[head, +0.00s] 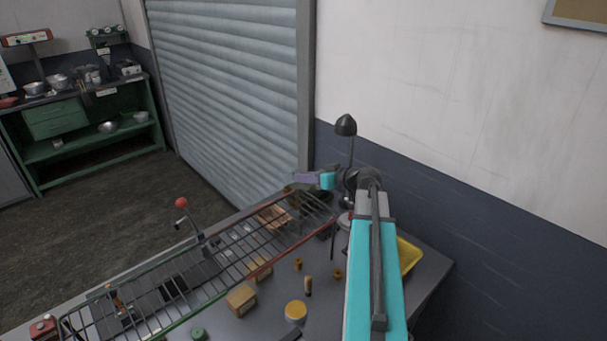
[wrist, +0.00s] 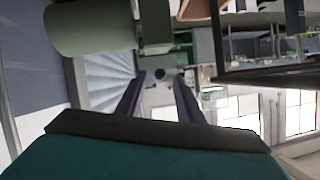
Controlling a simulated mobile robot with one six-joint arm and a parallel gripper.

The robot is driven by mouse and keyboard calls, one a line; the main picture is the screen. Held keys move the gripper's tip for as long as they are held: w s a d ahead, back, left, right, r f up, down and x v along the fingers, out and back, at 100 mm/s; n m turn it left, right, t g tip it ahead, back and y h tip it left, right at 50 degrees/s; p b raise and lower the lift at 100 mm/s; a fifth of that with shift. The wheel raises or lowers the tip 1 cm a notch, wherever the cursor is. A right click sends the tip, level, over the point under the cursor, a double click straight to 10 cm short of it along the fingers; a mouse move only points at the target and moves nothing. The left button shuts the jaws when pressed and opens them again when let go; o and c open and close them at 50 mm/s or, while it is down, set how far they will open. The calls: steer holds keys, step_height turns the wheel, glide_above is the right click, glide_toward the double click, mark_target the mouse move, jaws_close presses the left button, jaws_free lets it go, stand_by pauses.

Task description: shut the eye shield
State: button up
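I cannot clearly pick out the eye shield in either view. In the head view, a dark greenish machine (head: 300,190) stands at the far end of the bench, partly hidden behind wire rack bars and my gripper. My gripper (head: 302,177) is just above it, pointing left. In the wrist view, a green rounded body (wrist: 88,29) fills the upper left, close to the camera. The two dark fingers of my gripper (wrist: 158,80) are apart there, with nothing seen between them.
A wire rack (head: 190,262) runs along the bench (head: 425,268). Small wooden blocks (head: 241,299), a yellow-topped jar (head: 295,311) and a yellow tray (head: 409,255) are on the bench. A black lamp (head: 346,126) stands near the wall behind my arm.

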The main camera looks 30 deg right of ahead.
steer(key=shift+x, duration=0.8)
jaws_close()
